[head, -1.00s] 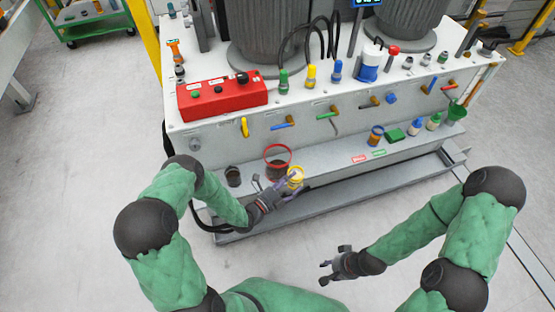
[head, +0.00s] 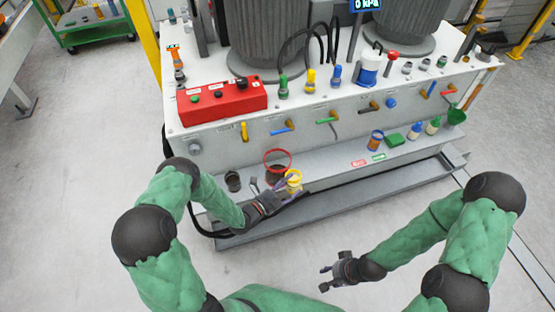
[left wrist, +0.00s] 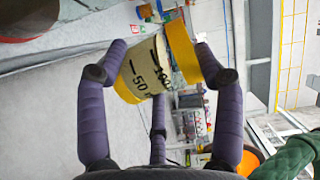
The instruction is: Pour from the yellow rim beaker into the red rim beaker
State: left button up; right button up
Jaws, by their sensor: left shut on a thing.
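The yellow rim beaker (head: 294,182) is at the front edge of the machine's lower ledge, in the fingers of my left gripper (head: 284,188). In the left wrist view, the purple fingers close around the pale beaker (left wrist: 143,72), which has a yellow band and black volume marks. The red rim beaker (head: 277,169) stands on the ledge just behind and left of it, with dark contents. The yellow rim beaker overlaps its lower right side in the head view. My right gripper (head: 329,277) is open and empty over the floor, away from the ledge.
A dark cup (head: 233,181) stands left of the red rim beaker. A blue-rimmed jar (head: 375,140), a green block (head: 393,140), small bottles and a green funnel (head: 456,114) are on the ledge's right. A red control box (head: 222,101) sits above. The ledge's middle is clear.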

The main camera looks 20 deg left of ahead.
pick_arm(q)
jog(key=shift+w+a+r+n, duration=0.35)
jog(key=shift+a+n, duration=0.1)
jog(key=shift+n, duration=0.25)
jog(key=shift+n+g, duration=0.3)
jog(key=shift+n, duration=0.5)
jog(key=r, duration=0.3)
jog(key=w+a+r, duration=0.1)
jog(key=r, duration=0.1)
jog(key=shift+r, duration=0.35)
jog(key=shift+f, duration=0.25)
jog(key=shift+w+a+r+n, duration=0.1)
jog(key=shift+n, duration=0.2)
jog(key=shift+w+a+r+n, duration=0.25)
jog(key=shift+a+n, duration=0.1)
jog(key=shift+n, duration=0.15)
jog(key=shift+w+a+r+n+g, duration=0.15)
jog(key=shift+r+n+g, duration=0.25)
jog(key=shift+n, duration=0.3)
jog(key=shift+w+a+f+n+g+p, duration=0.15)
jog(key=shift+f+n+p, duration=0.3)
jog(key=shift+n, duration=0.3)
jog(key=shift+s+d+f+n+g+p, duration=0.15)
jog(key=shift+f+n+p, duration=0.2)
jog(key=shift+n+p, duration=0.3)
jog(key=shift+w+a+r+n+p, duration=0.2)
jog(key=shift+r+n+p, duration=0.1)
jog(key=shift+n+p, duration=0.55)
dwell(0.5)
